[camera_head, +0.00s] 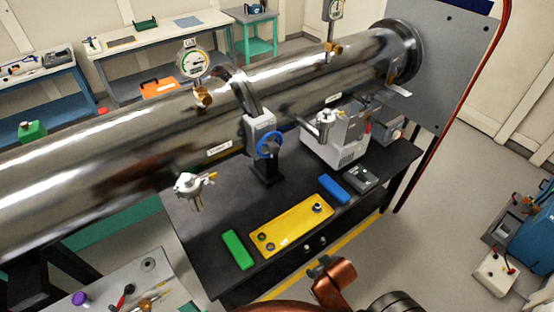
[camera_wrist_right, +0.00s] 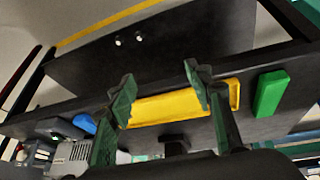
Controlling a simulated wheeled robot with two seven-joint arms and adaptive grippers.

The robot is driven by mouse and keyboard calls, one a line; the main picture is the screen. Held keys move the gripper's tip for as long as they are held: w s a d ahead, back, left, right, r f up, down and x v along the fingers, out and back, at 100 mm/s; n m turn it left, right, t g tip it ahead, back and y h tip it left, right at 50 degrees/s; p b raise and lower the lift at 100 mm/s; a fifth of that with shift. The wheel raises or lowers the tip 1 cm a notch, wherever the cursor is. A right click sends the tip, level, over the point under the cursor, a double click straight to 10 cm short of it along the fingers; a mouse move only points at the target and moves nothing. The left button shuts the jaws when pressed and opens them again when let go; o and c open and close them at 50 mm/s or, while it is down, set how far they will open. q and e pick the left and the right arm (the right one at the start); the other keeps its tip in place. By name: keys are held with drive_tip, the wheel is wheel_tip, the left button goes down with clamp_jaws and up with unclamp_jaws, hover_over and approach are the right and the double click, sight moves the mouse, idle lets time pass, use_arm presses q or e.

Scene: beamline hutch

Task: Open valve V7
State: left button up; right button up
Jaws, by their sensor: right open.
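A blue handwheel (camera_head: 270,145) sits on a grey valve body (camera_head: 257,127) under the large steel pipe (camera_head: 130,130). Two smaller pale valves with handles, one at the left (camera_head: 190,187) and one at the right (camera_head: 325,120), are also on the pipe's near side. The labels are too small to read, so I cannot tell which valve is V7. My right gripper (camera_wrist_right: 160,78) is open and empty in the right wrist view, with the black bench and yellow tray beyond its fingers. The handwheel is not clearly visible there. My left gripper is not in view.
The black bench (camera_head: 215,215) holds a yellow tray (camera_head: 290,230) with small parts, a green block (camera_head: 238,250), a blue block (camera_head: 334,189) and a grey instrument (camera_head: 340,140). Gauges (camera_head: 192,62) rise above the pipe. A tool cart (camera_head: 145,285) stands front left.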

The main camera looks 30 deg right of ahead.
drive_tip(key=w+d+r+m+t+h, duration=0.15)
drive_tip(key=w+d+r+t, duration=0.3)
drive_tip(key=w+r, duration=0.65)
drive_tip(key=t+y, duration=0.4)
drive_tip(key=t, duration=0.5)
approach(276, 151)
drive_tip(key=w, duration=0.2)
drive_tip(key=shift+n, duration=0.25)
drive_tip(key=w+p, duration=0.1)
drive_tip(key=w, duration=0.5)
drive_tip(key=shift+w+a, duration=0.1)
drive_tip(key=shift+w, duration=0.1)
drive_tip(key=shift+w+a, duration=0.1)
drive_tip(key=shift+w, duration=0.6)
drive_tip(key=shift+c, duration=0.3)
drive_tip(key=c, duration=1.1)
